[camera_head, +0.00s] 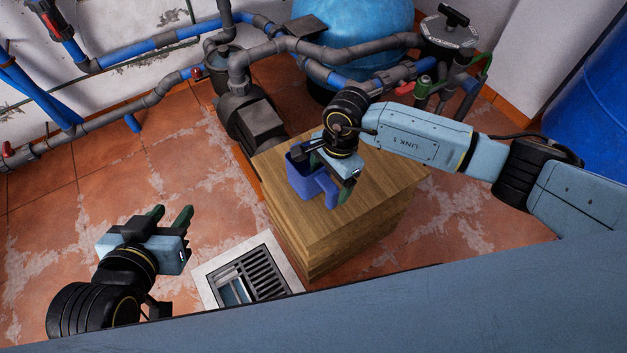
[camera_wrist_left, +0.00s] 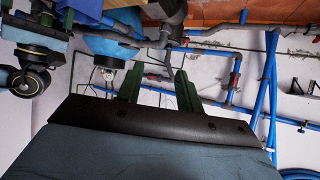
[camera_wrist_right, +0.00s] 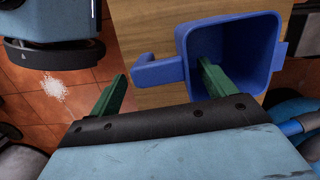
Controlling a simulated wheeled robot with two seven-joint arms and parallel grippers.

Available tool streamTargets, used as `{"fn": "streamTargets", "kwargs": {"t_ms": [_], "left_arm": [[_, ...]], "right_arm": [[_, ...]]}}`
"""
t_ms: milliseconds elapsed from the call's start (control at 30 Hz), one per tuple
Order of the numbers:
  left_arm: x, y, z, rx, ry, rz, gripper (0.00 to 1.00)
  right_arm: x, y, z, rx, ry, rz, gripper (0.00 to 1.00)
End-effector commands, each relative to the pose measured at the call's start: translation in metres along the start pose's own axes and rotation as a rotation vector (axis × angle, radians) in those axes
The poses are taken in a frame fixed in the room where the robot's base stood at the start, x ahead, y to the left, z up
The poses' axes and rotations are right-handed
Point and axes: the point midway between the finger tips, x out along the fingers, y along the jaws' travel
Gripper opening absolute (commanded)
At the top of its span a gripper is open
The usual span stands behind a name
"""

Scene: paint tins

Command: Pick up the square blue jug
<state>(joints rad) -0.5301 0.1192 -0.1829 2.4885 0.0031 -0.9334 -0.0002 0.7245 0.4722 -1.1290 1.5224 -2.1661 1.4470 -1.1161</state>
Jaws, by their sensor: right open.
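The square blue jug (camera_head: 301,180) stands on the wooden block near its left edge. In the right wrist view the jug (camera_wrist_right: 262,50) shows its open square mouth, with its handle (camera_wrist_right: 158,72) pointing left. My right gripper (camera_head: 335,168) is over the jug and open. In the right wrist view one green finger of the right gripper (camera_wrist_right: 165,85) overlaps the jug's mouth and the other is left of the handle. Whether the fingers touch the jug I cannot tell. My left gripper (camera_head: 174,220) is open and empty above the floor at the left; its fingers (camera_wrist_left: 158,85) show apart.
The wooden block (camera_head: 385,190) has a bare top right of the jug. A floor drain grate (camera_head: 262,272) lies in front of it. A pump (camera_head: 250,120), pipes (camera_head: 150,45) and a blue tank (camera_head: 360,35) stand behind. A blue barrel (camera_head: 595,100) is at the right.

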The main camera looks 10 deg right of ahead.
Motion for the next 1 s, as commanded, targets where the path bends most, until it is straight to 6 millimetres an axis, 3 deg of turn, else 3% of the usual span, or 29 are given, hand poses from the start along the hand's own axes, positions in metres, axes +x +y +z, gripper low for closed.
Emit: {"fn": "streamTargets", "kwargs": {"t_ms": [400, 600, 833, 1000], "left_arm": [[-0.004, 0.013, -0.065, -0.002, 0.394, 0.034, 0.36], [-0.009, 0.016, -0.079, -0.004, 0.476, 0.041, 0.36], [-0.009, 0.016, -0.08, -0.004, 0.481, 0.041, 0.36], [-0.009, 0.016, -0.08, -0.003, 0.48, 0.041, 0.36]], "right_arm": [[0.035, 0.002, 0.001, 0.0, -0.002, 0.001, 0.83], [0.041, 0.002, 0.001, 0.0, -0.001, 0.001, 0.83], [0.041, 0.002, 0.001, 0.0, -0.001, 0.001, 0.83], [0.041, 0.002, 0.001, 0.0, -0.001, 0.001, 0.62]]}}
